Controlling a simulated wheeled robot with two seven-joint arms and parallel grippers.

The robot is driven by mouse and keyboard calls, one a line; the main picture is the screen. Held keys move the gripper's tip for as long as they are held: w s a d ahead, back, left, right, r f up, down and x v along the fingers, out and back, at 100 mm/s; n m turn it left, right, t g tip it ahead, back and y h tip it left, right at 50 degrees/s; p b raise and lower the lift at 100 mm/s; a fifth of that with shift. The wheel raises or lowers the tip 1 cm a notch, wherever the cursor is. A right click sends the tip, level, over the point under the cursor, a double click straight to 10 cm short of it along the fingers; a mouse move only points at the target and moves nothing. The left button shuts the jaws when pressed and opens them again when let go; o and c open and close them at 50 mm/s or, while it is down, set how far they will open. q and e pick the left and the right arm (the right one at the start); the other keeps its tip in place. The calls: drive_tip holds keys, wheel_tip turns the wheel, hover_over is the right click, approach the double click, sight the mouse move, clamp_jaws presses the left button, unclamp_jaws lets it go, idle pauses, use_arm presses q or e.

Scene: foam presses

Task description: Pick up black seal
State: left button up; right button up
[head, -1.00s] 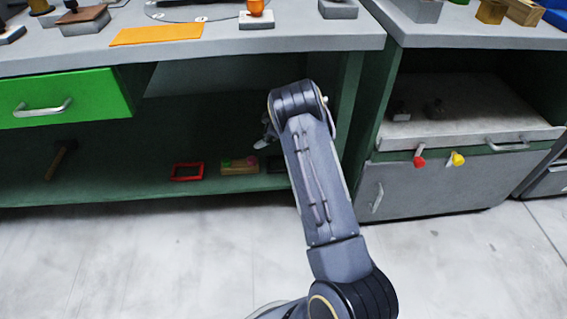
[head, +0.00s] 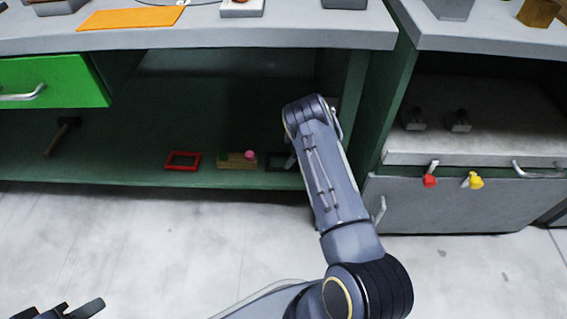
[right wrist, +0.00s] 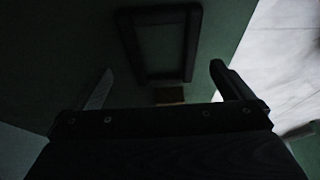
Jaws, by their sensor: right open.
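The black seal is a dark rectangular frame lying on the green lower shelf. In the head view the black seal (head: 281,169) is partly hidden behind my right arm. In the right wrist view the black seal (right wrist: 191,45) lies ahead, beyond the fingertips and between their lines. My right gripper (right wrist: 163,85) is open, with one finger on each side and nothing between them. In the head view my right gripper (head: 290,161) is mostly hidden by its own arm. Dark fingers of my left gripper (head: 70,310) show at the bottom left edge, cut off.
A red frame (head: 168,161) and a wooden block (head: 232,164) with pink and green parts lie left of the seal. A hammer (head: 62,135) lies further left. A green drawer (head: 70,80) stands open. The tabletop (head: 300,38) overhangs the shelf. A grey cabinet (head: 450,205) stands right.

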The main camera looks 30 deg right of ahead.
sight(282, 163)
drive_tip(key=x, duration=0.1)
drive_tip(key=b+x, duration=0.1)
drive_tip(key=x, duration=0.1)
drive_tip(key=shift+s+f, duration=0.2)
drive_tip(key=shift+w+a+f+b, duration=0.2)
drive_tip(key=shift+f+b, duration=0.1)
drive_tip(key=shift+b, duration=0.1)
drive_tip(key=shift+c, duration=0.3)
drive_tip(key=shift+r, duration=0.1)
drive_tip(key=c, duration=0.9)
